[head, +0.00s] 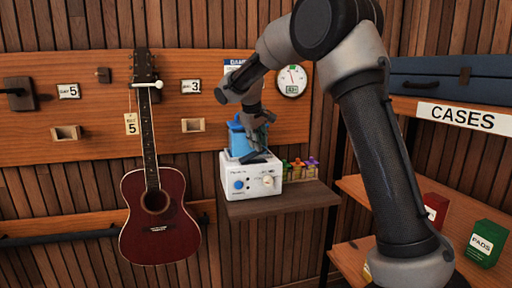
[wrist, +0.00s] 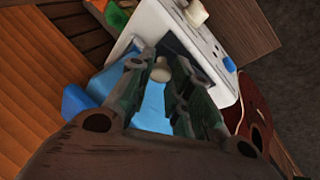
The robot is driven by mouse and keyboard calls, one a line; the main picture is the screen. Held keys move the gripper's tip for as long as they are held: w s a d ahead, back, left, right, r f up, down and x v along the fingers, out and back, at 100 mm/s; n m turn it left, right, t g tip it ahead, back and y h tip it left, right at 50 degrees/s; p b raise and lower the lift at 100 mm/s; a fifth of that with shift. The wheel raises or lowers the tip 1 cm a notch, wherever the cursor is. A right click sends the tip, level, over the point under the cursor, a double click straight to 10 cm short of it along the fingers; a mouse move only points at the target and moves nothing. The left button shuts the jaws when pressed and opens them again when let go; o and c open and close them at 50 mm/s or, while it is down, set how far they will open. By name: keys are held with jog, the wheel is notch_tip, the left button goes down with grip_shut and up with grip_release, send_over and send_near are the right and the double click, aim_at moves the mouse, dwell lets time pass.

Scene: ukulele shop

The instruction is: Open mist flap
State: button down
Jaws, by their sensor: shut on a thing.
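A white humidifier unit (head: 238,184) with a blue tank (head: 238,140) stands on a small wooden shelf. Its front has a blue button (head: 239,185) and a pale dial (head: 267,181). My gripper (head: 261,148) reaches down over the unit beside the tank and hides part of its top. In the wrist view, my gripper (wrist: 160,72) has its two fingers around a small cream knob (wrist: 160,70) near the blue tank (wrist: 112,82), shut on it. The white front (wrist: 180,38) lies beyond. The mist flap itself is hard to make out behind the fingers.
Several small coloured bottles (head: 298,167) stand right of the unit on the shelf (head: 300,197). A red guitar (head: 160,237) hangs on the left wall. A round gauge (head: 291,81) is above. Shelves with a blue case (head: 450,82) and boxes are at right.

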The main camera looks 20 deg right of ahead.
aim_at(249, 157)
jog(key=a+h, duration=0.1)
jog(key=a+r+h, duration=0.1)
jog(key=a+h, duration=0.1)
jog(key=shift+a+r+n+h, duration=0.1)
jog(key=shift+r+n+h, duration=0.2)
jog(key=shift+r+n, duration=0.1)
jog(key=a+h, duration=0.3)
jog(key=shift+a+r+n+t, duration=0.1)
jog(key=shift+r+n+t, duration=0.2)
jog(key=shift+n, duration=0.1)
jog(key=a+f+n+t+h, duration=0.1)
jog(key=a+f+n+h, duration=0.1)
jog(key=a+h, duration=0.4)
jog(key=shift+a+t+h, duration=0.25)
jog(key=shift+t+h, duration=0.15)
jog(key=shift+h, duration=0.4)
jog(key=c, duration=1.3)
grip_release()
